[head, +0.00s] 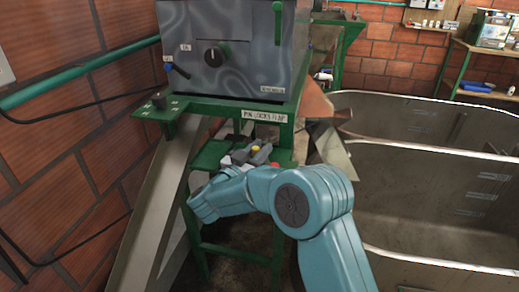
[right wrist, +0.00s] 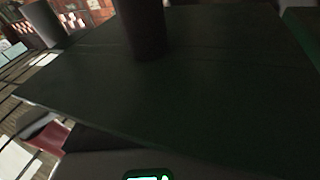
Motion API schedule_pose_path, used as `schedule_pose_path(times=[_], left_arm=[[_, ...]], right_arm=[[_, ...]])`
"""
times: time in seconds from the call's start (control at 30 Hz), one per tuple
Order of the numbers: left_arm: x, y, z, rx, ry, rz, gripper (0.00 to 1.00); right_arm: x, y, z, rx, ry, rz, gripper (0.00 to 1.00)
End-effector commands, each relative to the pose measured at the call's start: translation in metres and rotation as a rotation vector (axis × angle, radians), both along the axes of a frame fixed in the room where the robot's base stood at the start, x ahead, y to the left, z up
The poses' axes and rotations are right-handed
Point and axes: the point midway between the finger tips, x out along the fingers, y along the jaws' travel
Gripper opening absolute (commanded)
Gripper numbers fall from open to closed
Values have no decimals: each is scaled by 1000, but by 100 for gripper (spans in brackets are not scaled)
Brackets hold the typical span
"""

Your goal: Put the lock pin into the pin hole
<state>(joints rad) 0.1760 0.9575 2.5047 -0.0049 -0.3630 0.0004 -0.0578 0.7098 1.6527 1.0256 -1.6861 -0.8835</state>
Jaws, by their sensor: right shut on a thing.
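My right gripper (head: 252,156) is at the green shelf under the machine, partly hidden behind my own teal arm. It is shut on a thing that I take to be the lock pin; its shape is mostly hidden. A small yellow part (head: 258,149) shows among the grey fingers. I cannot make out the pin hole. The right wrist view shows a dark green surface (right wrist: 200,90) close up with a dark cylinder (right wrist: 142,28) against it. My left gripper is not in view.
The grey machine box (head: 230,45) stands above, with a label about the pin and flap (head: 264,116) below it. A sloping metal chute (head: 150,210) runs down at left beside the brick wall (head: 70,150). Large metal tanks (head: 430,235) fill the right.

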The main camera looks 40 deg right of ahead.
Motion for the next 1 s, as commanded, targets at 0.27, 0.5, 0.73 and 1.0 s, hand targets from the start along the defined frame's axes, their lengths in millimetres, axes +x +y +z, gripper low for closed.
schedule_pose_path(times=[0.27, 0.5, 0.73, 1.0], left_arm=[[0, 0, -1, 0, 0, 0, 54], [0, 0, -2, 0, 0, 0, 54], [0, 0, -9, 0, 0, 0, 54], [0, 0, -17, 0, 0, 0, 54]], right_arm=[[0, 0, -1, 0, 0, 0, 55], [-1, 3, -2, 0, 0, 1, 55], [-14, 44, -9, 0, 1, 6, 55], [-39, 110, -18, -1, 0, 5, 55]])
